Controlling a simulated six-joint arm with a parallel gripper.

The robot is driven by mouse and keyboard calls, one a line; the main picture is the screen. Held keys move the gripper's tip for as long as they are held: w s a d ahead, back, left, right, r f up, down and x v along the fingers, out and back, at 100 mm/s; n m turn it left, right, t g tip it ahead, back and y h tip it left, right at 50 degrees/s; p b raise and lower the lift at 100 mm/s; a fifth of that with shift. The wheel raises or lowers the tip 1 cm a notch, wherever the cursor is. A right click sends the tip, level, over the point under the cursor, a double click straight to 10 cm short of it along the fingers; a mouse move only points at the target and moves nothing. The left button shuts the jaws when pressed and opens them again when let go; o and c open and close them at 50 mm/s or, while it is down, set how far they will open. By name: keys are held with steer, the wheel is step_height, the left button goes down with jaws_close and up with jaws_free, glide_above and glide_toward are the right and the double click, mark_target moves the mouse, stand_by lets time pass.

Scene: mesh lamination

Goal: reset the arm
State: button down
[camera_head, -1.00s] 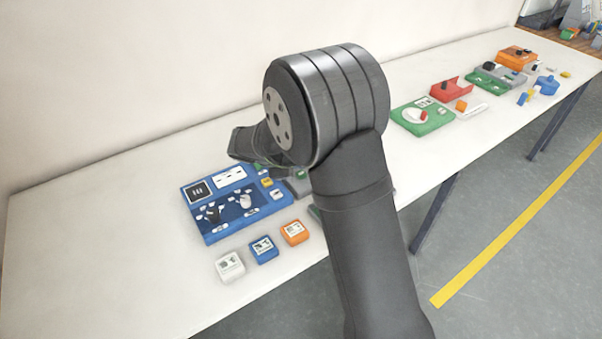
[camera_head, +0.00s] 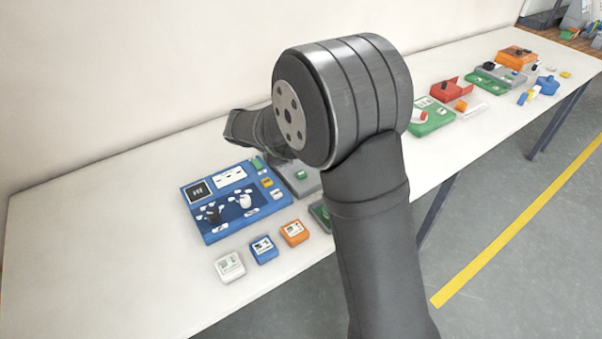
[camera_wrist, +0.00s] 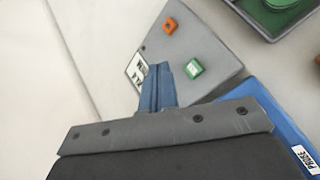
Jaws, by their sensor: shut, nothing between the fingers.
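My gripper (camera_wrist: 157,88) shows in the wrist view as blue fingers closed together with nothing between them. The fingers appear over a grey block (camera_wrist: 200,55) with an orange button (camera_wrist: 170,26), a green button (camera_wrist: 194,68) and a white label partly covered by the fingers. I cannot tell the gap between them. In the head view my arm stands large in the middle and the fingers cannot be made out. The grey block (camera_head: 305,178) partly shows there, beside the arm.
The blue panel (camera_head: 207,229) lies left of the arm on the white table (camera_head: 100,260). White (camera_head: 230,266), blue (camera_head: 263,249) and orange (camera_head: 294,232) cubes stand in front of it. Red, green and grey trays fill the table's far right. The table's left end is clear.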

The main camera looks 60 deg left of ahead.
steer(key=shift+f, duration=0.1)
steer(key=shift+f, duration=0.7)
step_height(320, 180, up, 5)
steer(key=shift+r, duration=0.15)
